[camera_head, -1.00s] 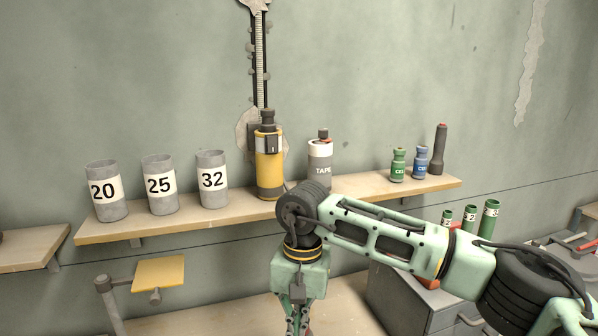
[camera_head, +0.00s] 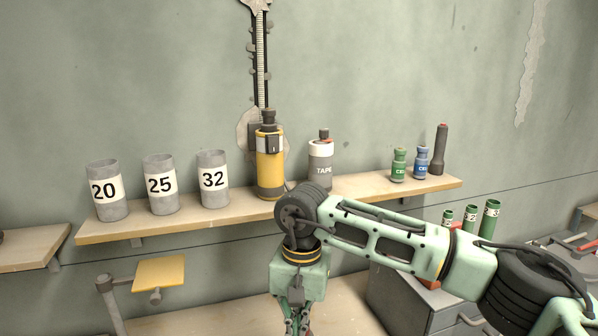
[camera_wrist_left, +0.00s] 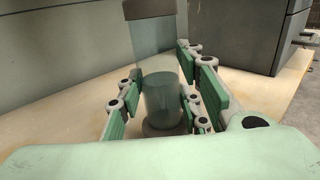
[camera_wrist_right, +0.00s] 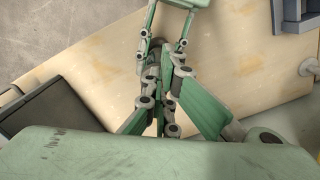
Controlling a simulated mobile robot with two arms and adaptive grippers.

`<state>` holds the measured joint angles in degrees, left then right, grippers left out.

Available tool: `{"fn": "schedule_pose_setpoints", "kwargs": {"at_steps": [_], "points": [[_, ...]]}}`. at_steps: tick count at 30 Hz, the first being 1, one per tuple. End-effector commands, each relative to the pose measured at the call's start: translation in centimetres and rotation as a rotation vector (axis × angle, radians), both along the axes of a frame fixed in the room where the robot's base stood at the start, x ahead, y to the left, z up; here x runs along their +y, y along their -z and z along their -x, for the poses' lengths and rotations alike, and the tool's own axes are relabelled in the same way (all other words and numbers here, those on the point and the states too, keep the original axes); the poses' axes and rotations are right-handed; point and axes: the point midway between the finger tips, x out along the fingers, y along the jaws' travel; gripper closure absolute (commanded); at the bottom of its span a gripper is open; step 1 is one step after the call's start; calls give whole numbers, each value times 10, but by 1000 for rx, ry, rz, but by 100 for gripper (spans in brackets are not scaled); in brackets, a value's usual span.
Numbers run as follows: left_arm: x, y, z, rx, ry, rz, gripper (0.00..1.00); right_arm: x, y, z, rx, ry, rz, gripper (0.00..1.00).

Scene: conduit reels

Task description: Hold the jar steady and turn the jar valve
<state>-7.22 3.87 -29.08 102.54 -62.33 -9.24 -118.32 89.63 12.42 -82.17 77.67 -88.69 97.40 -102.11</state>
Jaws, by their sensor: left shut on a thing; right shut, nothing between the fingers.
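The jar (camera_wrist_left: 163,95) is a clear, greenish cylinder in the left wrist view, with a dark grey-brown band at its top (camera_wrist_left: 147,9) and a dark round foot over the pale bench. My left gripper (camera_wrist_left: 166,92) is shut on it, one finger on each side. In the right wrist view my left gripper (camera_wrist_right: 166,22) shows at the top, with a dark part of the jar partly hidden below it. My right gripper (camera_wrist_right: 172,82) is shut and empty, its tips close to that dark part; contact cannot be told. It also shows in the head view (camera_head: 297,326). I cannot make out the valve clearly.
A wall shelf (camera_head: 240,222) bears numbered grey cups (camera_head: 160,184), a yellow canister (camera_head: 270,165), a tape can (camera_head: 320,160), small bottles (camera_head: 398,166) and a torch (camera_head: 439,150). A grey cabinet (camera_head: 400,300) stands behind my right arm. The bench (camera_wrist_right: 90,60) looks mostly clear.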

Motion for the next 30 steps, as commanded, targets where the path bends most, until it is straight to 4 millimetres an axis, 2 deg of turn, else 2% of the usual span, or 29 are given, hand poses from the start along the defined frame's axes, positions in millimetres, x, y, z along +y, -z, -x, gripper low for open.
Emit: {"fn": "schedule_pose_setpoints", "kwargs": {"at_steps": [1, 4, 18, 28, 29, 30], "points": [[-1, 3, 0, 6, 0, 2, 99, -1, 6, 4, 14, -3, 8, 100], [0, 3, 0, 6, -1, 3, 99, -1, 0, 4, 15, -5, 8, 100], [1, 4, -1, 9, -4, 1, 99, 0, -56, 0, 10, -7, 3, 100], [1, 5, 0, 10, -5, -1, 99, 0, -58, 0, 10, -7, 1, 100], [1, 5, 0, 10, -5, -1, 66, 0, -58, 0, 10, -7, 1, 100], [1, 5, 0, 9, -4, 0, 62, 0, -58, 0, 9, -7, 2, 100]]}}
